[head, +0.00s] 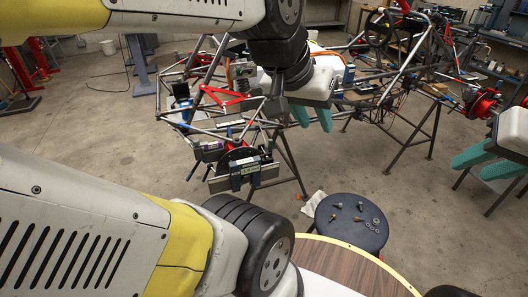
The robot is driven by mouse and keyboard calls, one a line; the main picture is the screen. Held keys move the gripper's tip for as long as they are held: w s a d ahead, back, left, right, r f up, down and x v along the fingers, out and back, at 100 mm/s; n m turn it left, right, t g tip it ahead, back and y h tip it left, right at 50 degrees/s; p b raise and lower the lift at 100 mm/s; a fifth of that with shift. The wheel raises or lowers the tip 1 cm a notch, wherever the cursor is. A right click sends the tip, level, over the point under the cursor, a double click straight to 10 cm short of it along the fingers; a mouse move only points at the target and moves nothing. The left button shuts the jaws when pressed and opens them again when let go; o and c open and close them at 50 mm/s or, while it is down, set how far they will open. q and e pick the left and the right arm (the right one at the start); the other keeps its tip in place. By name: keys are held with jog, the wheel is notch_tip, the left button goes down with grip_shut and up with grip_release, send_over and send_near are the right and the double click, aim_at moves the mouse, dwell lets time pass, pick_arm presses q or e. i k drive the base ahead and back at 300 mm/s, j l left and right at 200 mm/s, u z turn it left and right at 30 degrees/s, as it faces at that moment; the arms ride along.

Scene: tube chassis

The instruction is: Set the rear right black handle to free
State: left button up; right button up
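The tubular chassis (205,127) stands on metal stands, left of centre to upper right. I cannot pick out the rear right black handle for certain; small black parts near the chassis's left end (181,91) are too small to tell apart. My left gripper (315,128) has its two teal fingers pointing down, with a gap between them, in front of the chassis; it hides part of the frame. My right gripper (469,170) is at the right edge, its teal fingers apart and pointing left. I see nothing held in either gripper.
A dark round stool (350,240) with small metal parts stands in front, beside a wood-topped surface (340,275). A hub with a grey display box (245,171) juts from the chassis's near end. Open concrete floor (435,235) lies right of the stool.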

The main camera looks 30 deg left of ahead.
aim_at(209, 166)
jog(key=k+j+z, duration=0.1)
jog(key=j+z, duration=0.15)
jog(key=z, duration=0.25)
jog(key=k+j+z, duration=0.15)
jog(key=z, duration=0.3)
jog(key=k+j+z, duration=0.15)
jog(key=z, duration=0.35)
jog(key=k+j+z, duration=0.1)
jog(key=z, duration=0.35)
jog(key=k+j+z, duration=0.1)
jog(key=k+z, duration=0.65)
jog(key=k+u, duration=0.2)
jog(key=k, duration=0.45)
jog(key=k+j+u, duration=0.2)
jog(key=k, duration=0.4)
jog(key=k+u, duration=0.45)
jog(key=k+j+u, duration=0.25)
jog(key=k+u, duration=0.15)
jog(key=i+j, duration=0.2)
jog(key=j, duration=0.15)
jog(key=i+j, duration=0.2)
jog(key=j, duration=0.15)
jog(key=i+j, duration=0.2)
jog(key=j, duration=0.15)
